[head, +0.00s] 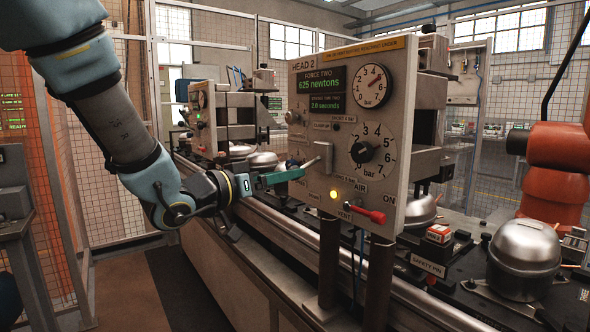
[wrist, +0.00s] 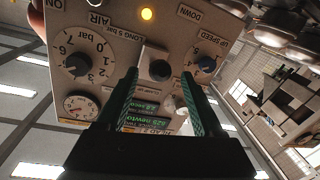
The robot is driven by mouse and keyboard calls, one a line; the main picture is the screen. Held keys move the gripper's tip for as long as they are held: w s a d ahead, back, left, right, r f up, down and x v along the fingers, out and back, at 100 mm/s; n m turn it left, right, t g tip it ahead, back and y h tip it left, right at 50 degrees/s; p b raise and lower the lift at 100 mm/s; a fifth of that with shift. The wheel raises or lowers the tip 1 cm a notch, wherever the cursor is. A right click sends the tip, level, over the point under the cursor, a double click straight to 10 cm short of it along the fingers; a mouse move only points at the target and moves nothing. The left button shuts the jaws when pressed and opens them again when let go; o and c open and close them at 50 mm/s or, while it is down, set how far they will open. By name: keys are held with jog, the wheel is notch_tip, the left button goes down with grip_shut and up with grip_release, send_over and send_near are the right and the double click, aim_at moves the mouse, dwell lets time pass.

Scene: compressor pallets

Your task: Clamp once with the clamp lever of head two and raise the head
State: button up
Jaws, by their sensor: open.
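The head two panel (head: 350,140) is a grey upright plate marked HEAD 2; it shows upside down in the wrist view (wrist: 110,50). The clamp lever (head: 312,163) sticks out below the CLAMP UP label. In the wrist view its dark round end (wrist: 160,70) shows in front of a pale plate, between my fingers. My gripper (head: 298,172) has green fingers pointing at the panel, open around or just short of the lever end; contact cannot be told. The force display (head: 321,82) reads 625 newtons, and the stroke time display reads 2.0 seconds.
A yellow lamp (head: 333,195) is lit. A red air handle (head: 366,215) sits low on the panel, near a black pressure knob (head: 362,152) and a round gauge (head: 372,86). Silver compressor domes (head: 524,252) stand along the line. An orange robot arm (head: 556,150) is at right.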

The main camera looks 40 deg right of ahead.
aim_at(305, 167)
jog(key=shift+w+d+p, duration=0.1)
jog(key=shift+d+p, duration=0.2)
jog(key=shift+d, duration=1.5)
grip_shut()
